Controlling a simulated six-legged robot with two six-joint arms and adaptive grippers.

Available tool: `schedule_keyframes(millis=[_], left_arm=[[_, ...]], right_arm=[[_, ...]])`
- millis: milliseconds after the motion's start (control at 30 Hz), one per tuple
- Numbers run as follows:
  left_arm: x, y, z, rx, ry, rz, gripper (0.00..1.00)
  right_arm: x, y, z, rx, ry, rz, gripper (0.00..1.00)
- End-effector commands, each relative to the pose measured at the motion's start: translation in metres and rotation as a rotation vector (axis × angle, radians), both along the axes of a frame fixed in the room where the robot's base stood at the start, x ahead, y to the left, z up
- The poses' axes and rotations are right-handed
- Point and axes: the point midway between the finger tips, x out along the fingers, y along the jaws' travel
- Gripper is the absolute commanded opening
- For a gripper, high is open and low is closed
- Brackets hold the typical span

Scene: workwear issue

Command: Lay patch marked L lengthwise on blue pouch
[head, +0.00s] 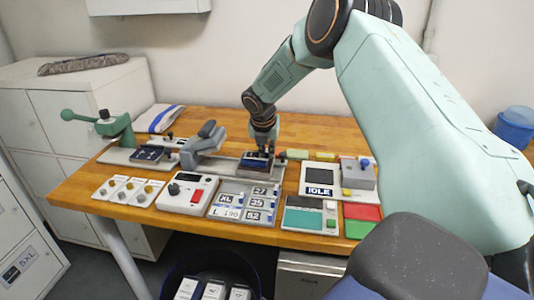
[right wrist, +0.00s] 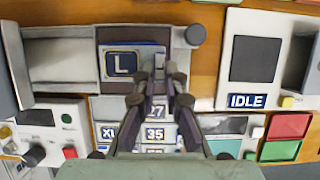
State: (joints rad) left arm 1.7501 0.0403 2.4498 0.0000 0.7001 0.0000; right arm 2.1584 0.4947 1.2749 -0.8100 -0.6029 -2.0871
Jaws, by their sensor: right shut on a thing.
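The patch marked L (right wrist: 122,63) is dark with a pale border, and its letter reads upright in the right wrist view. It is over the blue pouch (right wrist: 104,78), whose blue edges show around it; I cannot tell whether they touch. The pouch (head: 250,168) sits on a grey metal bed at the middle of the bench. In the head view the right gripper (head: 263,150) covers part of the pouch. My left gripper is out of view.
A grey press head (head: 204,140) stands left of the pouch. A tray of size labels (head: 243,202) lies in front of it. A device with an IDLE display (head: 320,192) is to the right, with red and green pads (head: 362,212) beside it.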

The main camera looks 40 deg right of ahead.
Motion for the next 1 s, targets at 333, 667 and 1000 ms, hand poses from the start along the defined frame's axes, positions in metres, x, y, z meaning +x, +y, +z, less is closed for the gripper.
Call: schedule_keyframes(millis=[333,667,1000], left_arm=[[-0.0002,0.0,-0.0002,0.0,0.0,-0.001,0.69],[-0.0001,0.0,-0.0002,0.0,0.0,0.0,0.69],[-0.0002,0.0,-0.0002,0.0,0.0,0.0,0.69]], right_arm=[[-0.0012,-0.0013,-0.0093,0.001,-0.001,-0.001,0.0],[-0.0009,-0.0011,-0.0098,0.001,-0.001,-0.001,0.33],[-0.0012,-0.0006,-0.0061,0.001,-0.002,0.0,0.33]])
